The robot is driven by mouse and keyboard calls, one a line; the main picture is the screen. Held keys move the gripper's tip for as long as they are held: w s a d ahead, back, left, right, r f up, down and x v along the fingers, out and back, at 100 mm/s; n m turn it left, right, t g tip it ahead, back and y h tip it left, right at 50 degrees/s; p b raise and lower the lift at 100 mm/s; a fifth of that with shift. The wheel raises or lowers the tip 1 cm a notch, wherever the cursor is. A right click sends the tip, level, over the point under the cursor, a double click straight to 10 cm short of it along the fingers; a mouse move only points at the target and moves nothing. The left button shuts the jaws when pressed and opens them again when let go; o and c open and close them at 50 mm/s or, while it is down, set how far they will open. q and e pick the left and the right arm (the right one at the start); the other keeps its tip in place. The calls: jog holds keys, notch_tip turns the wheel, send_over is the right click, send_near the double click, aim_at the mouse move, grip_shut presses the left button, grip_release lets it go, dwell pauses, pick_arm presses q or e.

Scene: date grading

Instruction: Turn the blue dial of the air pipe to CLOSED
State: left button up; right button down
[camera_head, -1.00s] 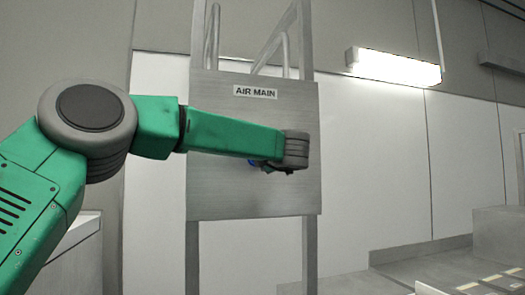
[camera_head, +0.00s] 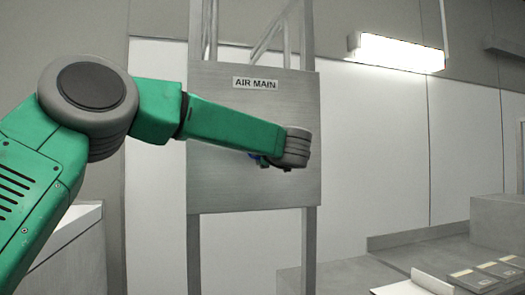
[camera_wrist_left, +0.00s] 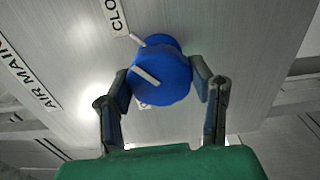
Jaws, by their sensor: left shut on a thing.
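The blue dial (camera_wrist_left: 172,80) is a round knob on the grey panel (camera_head: 215,195), with a pale bar across its face. A second pale bar sticks out at its base, near a label (camera_wrist_left: 115,15) of which only "CLO" shows. Another label is mostly hidden behind the dial. My left gripper (camera_wrist_left: 161,76) is shut on the dial, one finger on each side. In the head view my left wrist and forearm cover most of the dial; only a sliver of blue (camera_head: 254,155) shows. My right gripper is in neither view.
The "AIR MAIN" sign (camera_head: 255,84) is above my forearm on the panel, which stands on metal posts (camera_head: 309,250). A lit lamp (camera_head: 400,53) is on the wall to the right. A grey bench (camera_head: 350,278) with several flat items is at lower right.

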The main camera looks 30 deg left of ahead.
pick_arm(q)
jog(key=shift+f, duration=0.3)
jog(key=o, duration=1.2)
jog(key=shift+c, duration=0.2)
jog(key=shift+w+a, duration=0.25)
jog(key=shift+s+r, duration=0.1)
jog(key=shift+s, duration=0.05)
jog(key=shift+s+d, duration=0.25)
jog(key=v, duration=1.1)
jog(key=shift+d, duration=0.2)
jog(key=shift+w+a, duration=0.1)
jog(key=shift+w, duration=0.05)
jog(key=shift+a, duration=0.1)
